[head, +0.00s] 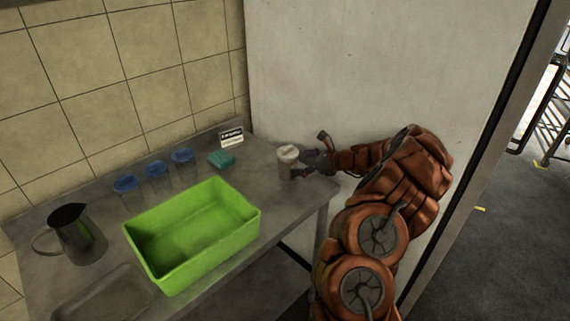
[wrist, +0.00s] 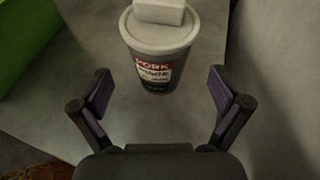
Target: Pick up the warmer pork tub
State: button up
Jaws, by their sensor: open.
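The pork tub (head: 287,160) stands upright near the right end of the metal table. It is a pale cup with a lid and a block-shaped top. In the wrist view the tub (wrist: 158,52) shows a label reading "PORK" with smaller words that are hard to read. My gripper (head: 310,154) is at the tub's right side in the head view. In the wrist view my gripper (wrist: 161,88) is open, its two fingers apart, with the tub ahead of and centred between them. The fingers do not appear to touch the tub.
A green bin (head: 190,235) stands left of the tub on the table (head: 285,205). Several blue-lidded cups (head: 157,172), a teal block (head: 221,160), a small sign (head: 231,138) and a metal pitcher (head: 75,235) stand farther left. A pale wall (head: 350,70) is behind.

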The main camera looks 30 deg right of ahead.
aim_at(287, 165)
jog(key=shift+p+x, duration=0.35)
jog(key=shift+x, duration=0.5)
jog(key=shift+f+p+x, duration=0.15)
jog(key=shift+p+x, duration=0.25)
jog(key=shift+x, duration=0.7)
jog(key=shift+f+p+x, duration=0.15)
jog(key=shift+p+x, duration=0.25)
jog(key=shift+x, duration=0.75)
jog(key=shift+s+d, duration=0.1)
jog(key=shift+s, duration=0.05)
jog(key=c, duration=1.7)
